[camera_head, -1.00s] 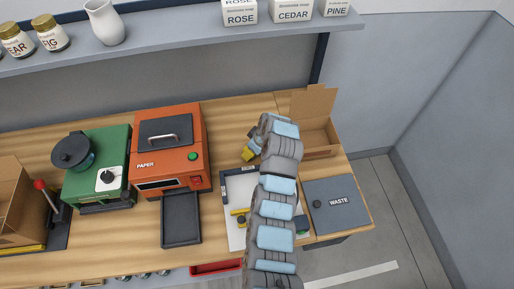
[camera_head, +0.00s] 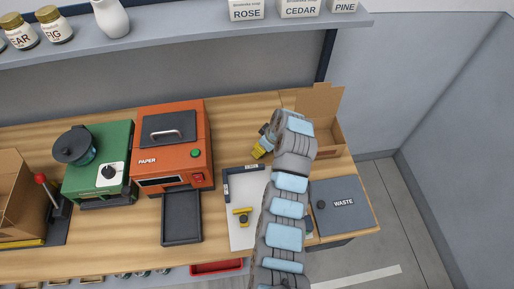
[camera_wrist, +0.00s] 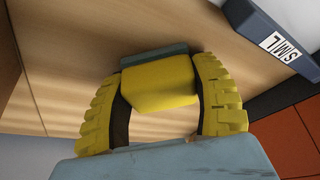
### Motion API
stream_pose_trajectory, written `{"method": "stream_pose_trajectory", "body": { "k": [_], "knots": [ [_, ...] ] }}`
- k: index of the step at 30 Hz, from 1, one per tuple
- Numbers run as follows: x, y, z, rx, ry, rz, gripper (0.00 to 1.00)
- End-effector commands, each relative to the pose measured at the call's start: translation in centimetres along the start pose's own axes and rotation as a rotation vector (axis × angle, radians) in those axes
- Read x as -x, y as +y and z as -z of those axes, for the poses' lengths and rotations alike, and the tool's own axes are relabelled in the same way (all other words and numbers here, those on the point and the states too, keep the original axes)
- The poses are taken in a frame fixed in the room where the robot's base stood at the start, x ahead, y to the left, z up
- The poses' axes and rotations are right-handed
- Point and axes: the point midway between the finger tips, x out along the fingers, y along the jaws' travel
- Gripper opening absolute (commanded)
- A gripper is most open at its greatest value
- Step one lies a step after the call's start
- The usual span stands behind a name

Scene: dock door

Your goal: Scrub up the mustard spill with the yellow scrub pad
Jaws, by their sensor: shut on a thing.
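In the wrist view, the yellow scrub pad (camera_wrist: 158,85), a block with a dark grey-green layer along its far side, sits between the two yellow ribbed fingers of my gripper (camera_wrist: 160,88). My gripper is shut on it. In the head view, my gripper (camera_head: 262,148) is low over the wooden counter, between the orange machine and the open cardboard box. Whether the pad touches the counter is hard to tell. I see no mustard spill in either view; my arm and gripper hide part of the counter.
The orange PAPER machine (camera_head: 190,160) stands left of my gripper, with a dark tray (camera_head: 181,216) in front. A white board (camera_head: 240,236) with a dark corner piece and a yellow-and-black tool lies nearer. The cardboard box (camera_head: 325,130) and grey WASTE lid (camera_head: 343,220) are right.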

Motion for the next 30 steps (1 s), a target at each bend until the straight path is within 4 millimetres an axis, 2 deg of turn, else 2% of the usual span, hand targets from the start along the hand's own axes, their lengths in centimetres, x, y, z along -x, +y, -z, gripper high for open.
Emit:
{"method": "stream_pose_trajectory", "body": {
  "k": [19,30],
  "knots": [
    [0.9,2.5,-2.3,-0.002,-0.003,0.002,0.34],
    [1.2,2.7,-2.3,0.000,-0.001,0.002,0.34]
  ]
}}
